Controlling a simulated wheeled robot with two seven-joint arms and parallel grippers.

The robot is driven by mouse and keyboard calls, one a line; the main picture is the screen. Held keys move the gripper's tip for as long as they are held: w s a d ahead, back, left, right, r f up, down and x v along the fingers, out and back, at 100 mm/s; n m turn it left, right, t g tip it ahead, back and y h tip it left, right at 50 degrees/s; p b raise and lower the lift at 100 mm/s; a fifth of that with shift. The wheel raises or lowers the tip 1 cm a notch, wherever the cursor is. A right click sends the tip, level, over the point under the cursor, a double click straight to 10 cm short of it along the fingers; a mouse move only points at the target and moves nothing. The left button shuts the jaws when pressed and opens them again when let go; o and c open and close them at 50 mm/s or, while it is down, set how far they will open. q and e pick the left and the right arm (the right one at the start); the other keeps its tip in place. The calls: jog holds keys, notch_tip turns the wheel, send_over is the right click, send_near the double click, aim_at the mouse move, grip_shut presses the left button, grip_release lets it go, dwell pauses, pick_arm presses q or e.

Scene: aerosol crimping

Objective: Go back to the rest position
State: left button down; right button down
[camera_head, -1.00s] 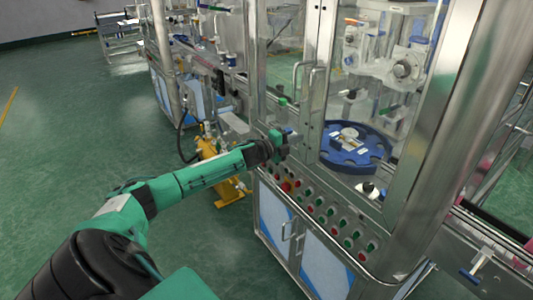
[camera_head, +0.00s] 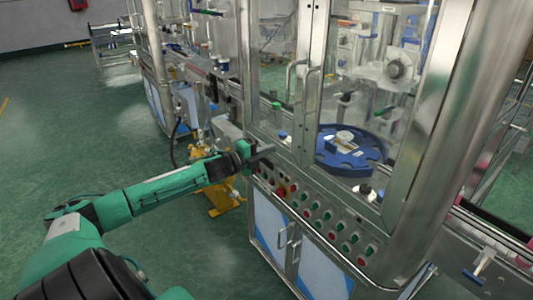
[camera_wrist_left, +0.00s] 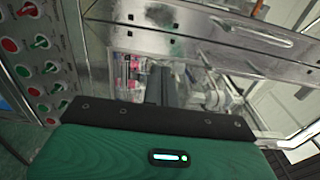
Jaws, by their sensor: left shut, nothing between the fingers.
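My left arm reaches in from the left in the head view, green with black joints. Its gripper (camera_head: 262,153) is shut and empty, in front of the machine's steel frame, just above the left end of the button panel (camera_head: 318,212). In the left wrist view the green gripper body fills the bottom, and dark fingers (camera_wrist_left: 160,86) show beyond it against the steel. The button panel also shows at the left of the wrist view (camera_wrist_left: 38,42). My right gripper is not in view.
The crimping machine has glass doors with steel handles (camera_head: 289,84) and a blue round turntable (camera_head: 350,165) inside. A yellow object (camera_head: 219,197) stands on the floor beyond the arm. A large steel post (camera_head: 455,130) rises at the right. The green floor (camera_head: 70,140) at the left is open.

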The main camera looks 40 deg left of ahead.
pick_arm(q)
jog(key=shift+s, duration=0.25)
jog(key=shift+f, duration=0.1)
